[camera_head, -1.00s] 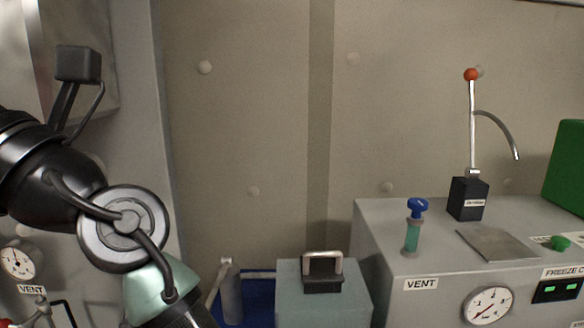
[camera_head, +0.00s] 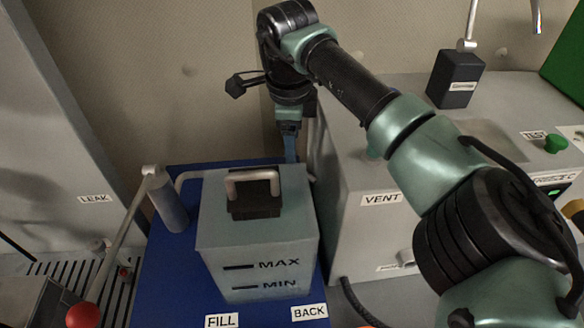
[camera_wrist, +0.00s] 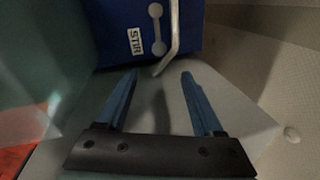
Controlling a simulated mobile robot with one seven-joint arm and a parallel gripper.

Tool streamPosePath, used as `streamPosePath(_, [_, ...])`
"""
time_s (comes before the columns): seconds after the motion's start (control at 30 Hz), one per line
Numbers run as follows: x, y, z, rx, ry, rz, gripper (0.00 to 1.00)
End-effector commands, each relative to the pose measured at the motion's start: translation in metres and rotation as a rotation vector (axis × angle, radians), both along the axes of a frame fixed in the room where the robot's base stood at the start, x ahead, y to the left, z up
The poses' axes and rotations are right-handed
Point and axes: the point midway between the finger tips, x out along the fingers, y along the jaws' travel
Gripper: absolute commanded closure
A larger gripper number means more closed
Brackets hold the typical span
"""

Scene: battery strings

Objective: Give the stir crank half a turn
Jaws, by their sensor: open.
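The stir crank (camera_wrist: 157,30) shows in the wrist view as a pale grey link with two round ends. It is on the blue face beside the white STIR label (camera_wrist: 135,41). A pale bent rod (camera_wrist: 175,35) runs down beside it; I cannot tell whether they join. My gripper (camera_wrist: 160,75) is open, its two blue fingers pointing at the blue face, with the rod's lower end near the gap between the tips. Nothing is seen gripped. In the head view my gripper (camera_head: 290,145) reaches down behind the grey tank, which hides the crank.
The grey tank (camera_head: 235,232) with a black-based handle (camera_head: 253,190) stands on a blue base (camera_head: 165,275). A red-knobbed lever (camera_head: 84,315) is at left. The grey VENT cabinet (camera_head: 345,240) stands close on the right, under my arm.

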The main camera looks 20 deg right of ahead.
Motion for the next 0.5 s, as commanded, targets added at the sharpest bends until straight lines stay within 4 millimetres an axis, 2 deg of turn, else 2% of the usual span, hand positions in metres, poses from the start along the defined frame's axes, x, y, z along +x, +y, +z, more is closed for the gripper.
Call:
streamPosePath(0.17, [0.004, 0.001, -0.029, 0.008, 0.003, 0.001, 0.31])
streamPosePath(0.5, [0.017, -0.003, -0.098, 0.007, 0.002, 0.002, 0.31])
